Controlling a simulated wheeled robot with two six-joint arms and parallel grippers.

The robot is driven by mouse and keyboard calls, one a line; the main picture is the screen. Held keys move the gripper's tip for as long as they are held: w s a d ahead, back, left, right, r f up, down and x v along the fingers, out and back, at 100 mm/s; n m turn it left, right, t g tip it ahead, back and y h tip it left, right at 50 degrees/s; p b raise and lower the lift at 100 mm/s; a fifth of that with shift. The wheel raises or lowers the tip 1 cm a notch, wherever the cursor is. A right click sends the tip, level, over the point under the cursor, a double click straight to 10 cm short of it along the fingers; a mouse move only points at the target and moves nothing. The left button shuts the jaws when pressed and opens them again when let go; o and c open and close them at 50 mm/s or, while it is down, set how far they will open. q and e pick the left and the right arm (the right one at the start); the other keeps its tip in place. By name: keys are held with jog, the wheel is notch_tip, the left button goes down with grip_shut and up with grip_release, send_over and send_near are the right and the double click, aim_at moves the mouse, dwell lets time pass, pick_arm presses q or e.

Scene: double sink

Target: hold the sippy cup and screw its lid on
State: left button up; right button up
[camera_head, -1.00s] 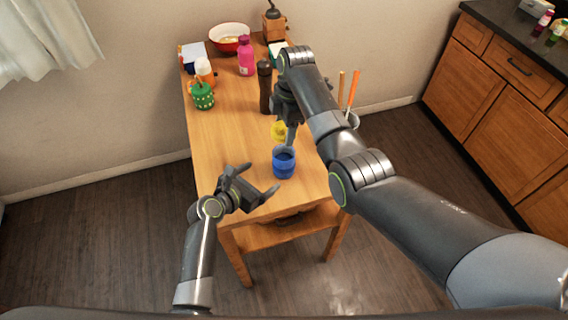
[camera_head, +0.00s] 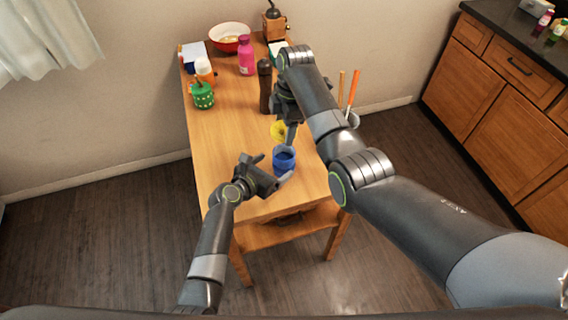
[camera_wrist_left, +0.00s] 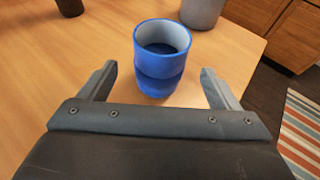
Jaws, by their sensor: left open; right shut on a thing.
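The blue sippy cup (camera_head: 284,164) stands upright and open-topped near the table's front end. It also shows in the left wrist view (camera_wrist_left: 160,72), its pale inside visible. My left gripper (camera_head: 269,175) is open at the cup's near side; in the left wrist view its fingers (camera_wrist_left: 160,88) are spread to either side of the cup, not visibly touching it. My right gripper (camera_head: 286,132) is just behind the cup, shut on the yellow lid (camera_head: 277,131), which is apart from the cup. The right arm partly hides the grip.
A utensil holder (camera_head: 352,119) is at right. The table's left middle (camera_head: 222,135) is clear.

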aim_at(290, 155)
pick_arm(q)
jog(key=shift+x, duration=3.4)
jog(key=c, duration=1.5)
jog(key=shift+o, duration=0.2)
pick_arm(e)
jog(key=shift+f, duration=2.5)
jog(key=shift+f, duration=0.85)
jog(key=shift+f, duration=0.55)
